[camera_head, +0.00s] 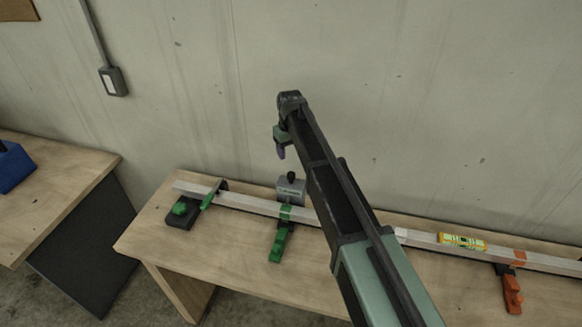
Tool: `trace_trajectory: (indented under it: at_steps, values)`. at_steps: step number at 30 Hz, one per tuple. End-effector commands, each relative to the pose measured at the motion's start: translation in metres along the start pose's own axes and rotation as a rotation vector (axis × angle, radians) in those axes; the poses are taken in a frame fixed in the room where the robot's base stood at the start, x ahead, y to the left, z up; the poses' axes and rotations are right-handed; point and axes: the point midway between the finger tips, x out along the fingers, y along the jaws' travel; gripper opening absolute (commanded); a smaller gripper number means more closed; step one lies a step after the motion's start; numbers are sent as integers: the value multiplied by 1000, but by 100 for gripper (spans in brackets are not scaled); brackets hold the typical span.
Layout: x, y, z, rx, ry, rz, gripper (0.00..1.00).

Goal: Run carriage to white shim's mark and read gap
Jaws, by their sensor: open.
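A grey carriage (291,190) with a black knob on top sits on the long aluminium rail (250,204), just behind a green band (286,212). A small white piece (401,234), perhaps the white shim, lies on the rail just right of my arm. An orange band (519,258) marks the rail farther right. My gripper (281,150) is open, above and slightly left of the carriage, apart from it. My arm hides the rail's middle. Any gap reading is too small to make out.
A yellow level (462,241) lies along the rail. Green clamps (281,244) (187,208) and an orange clamp (511,290) stick out on the bench (240,262). The wall stands close behind. A blue bin (13,167) sits on another bench at left.

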Motion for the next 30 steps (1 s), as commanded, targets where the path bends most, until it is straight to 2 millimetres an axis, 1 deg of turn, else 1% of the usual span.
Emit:
trace_trajectory:
  at_steps: [1, 5, 8, 11, 15, 19, 22, 29, 30]
  values:
    - [2, -1, 4, -5, 0, 0, 58]
    - [9, -1, 5, -3, 0, 0, 58]
    - [24, 0, 5, -2, 0, 0, 58]
    - [47, 0, 5, -2, 0, 0, 58]
    - [82, 0, 6, -1, 0, 0, 58]
    - [106, 0, 6, -1, 0, 0, 58]
    - [112, 0, 6, -1, 0, 0, 58]
    - [110, 0, 6, 0, 0, 0, 58]
    - [110, 0, 6, 0, 0, 0, 57]
